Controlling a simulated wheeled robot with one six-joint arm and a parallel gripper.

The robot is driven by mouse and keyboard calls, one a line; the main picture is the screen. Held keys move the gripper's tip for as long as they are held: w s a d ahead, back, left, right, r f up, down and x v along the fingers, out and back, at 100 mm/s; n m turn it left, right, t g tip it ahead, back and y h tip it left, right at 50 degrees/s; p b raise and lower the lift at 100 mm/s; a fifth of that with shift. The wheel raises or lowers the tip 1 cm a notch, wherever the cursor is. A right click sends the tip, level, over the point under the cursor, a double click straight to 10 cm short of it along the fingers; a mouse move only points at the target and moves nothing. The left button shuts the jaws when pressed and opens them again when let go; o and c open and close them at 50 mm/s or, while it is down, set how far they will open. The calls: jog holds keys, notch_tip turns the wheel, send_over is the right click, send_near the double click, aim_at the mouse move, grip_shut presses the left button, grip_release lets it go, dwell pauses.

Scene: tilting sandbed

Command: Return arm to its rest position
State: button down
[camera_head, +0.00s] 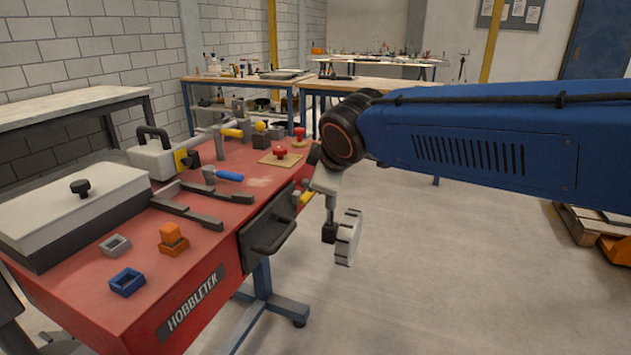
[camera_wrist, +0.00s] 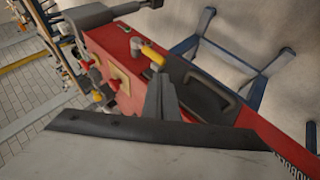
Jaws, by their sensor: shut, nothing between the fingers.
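My blue arm reaches in from the right in the head view, bent down at its dark wrist joint. My gripper (camera_head: 347,238) hangs below that joint, over the floor just right of the red workbench (camera_head: 228,212). It is shut and empty, and it looks apart from the bench. In the wrist view, my gripper's grey fingers (camera_wrist: 162,98) stand close together in front of the bench's side, near a yellow handle (camera_wrist: 152,55). The lower part of that view is filled by a pale grey surface with a dark edge.
The bench carries a white-lidded box (camera_head: 75,205), a blue block (camera_head: 127,282), an orange block (camera_head: 172,238), a blue-handled tool (camera_head: 229,176) and red knobs. A black handle (camera_head: 272,235) juts from its side. Open floor (camera_head: 430,270) lies to the right.

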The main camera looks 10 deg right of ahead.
jog(key=shift+s+d, duration=0.1)
jog(key=s+d+f+m+g, duration=0.1)
jog(key=s+d+f+m, duration=0.3)
jog(key=s, duration=0.3)
jog(key=s+d+f+m+g, duration=0.1)
jog(key=s+d+f+m, duration=0.3)
jog(key=s+f, duration=0.2)
jog(key=s+d+f+m+g, duration=0.2)
jog(key=s+d+f+m, duration=0.2)
jog(key=s, duration=0.6)
jog(key=shift+d+f+m+h, duration=0.4)
jog(key=shift+d+f, duration=0.15)
jog(key=shift+s, duration=0.15)
